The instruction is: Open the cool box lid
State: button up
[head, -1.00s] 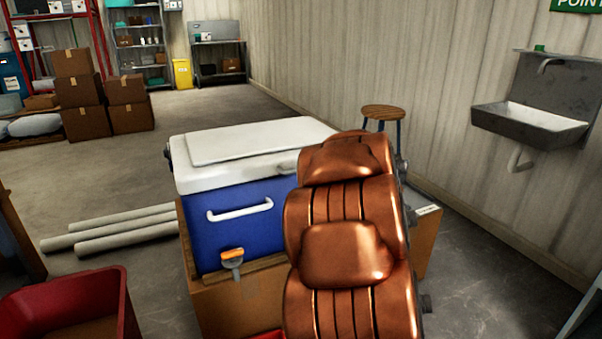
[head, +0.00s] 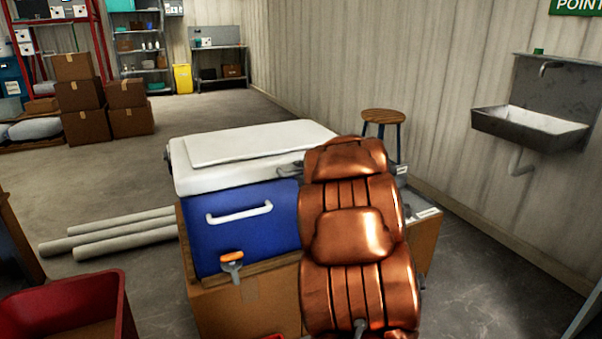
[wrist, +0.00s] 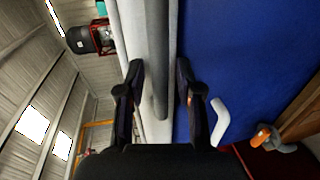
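The cool box has a blue body (head: 235,232) and a white lid (head: 245,150), which lies shut. A grey bar handle (head: 287,171) shows at the lid's front edge, partly hidden by my copper-coloured arm. In the wrist view, my gripper (wrist: 158,85) has its two dark fingers apart. The grey bar (wrist: 159,50) runs between them, with gaps visible on both sides. The white lid (wrist: 133,30) is left of the bar there and the blue body (wrist: 245,60) right of it. My gripper is hidden behind my arm in the head view.
The cool box stands on a cardboard-brown base (head: 245,308). An orange-handled tool (head: 232,262) is at its front. A white side handle (head: 240,212) is on the body. A red bin (head: 65,310) is front left, pipes (head: 115,232) lie left, and a stool (head: 383,120) stands behind.

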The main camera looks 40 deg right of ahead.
grip_shut()
dwell(0.3)
jog(key=shift+r, duration=0.1)
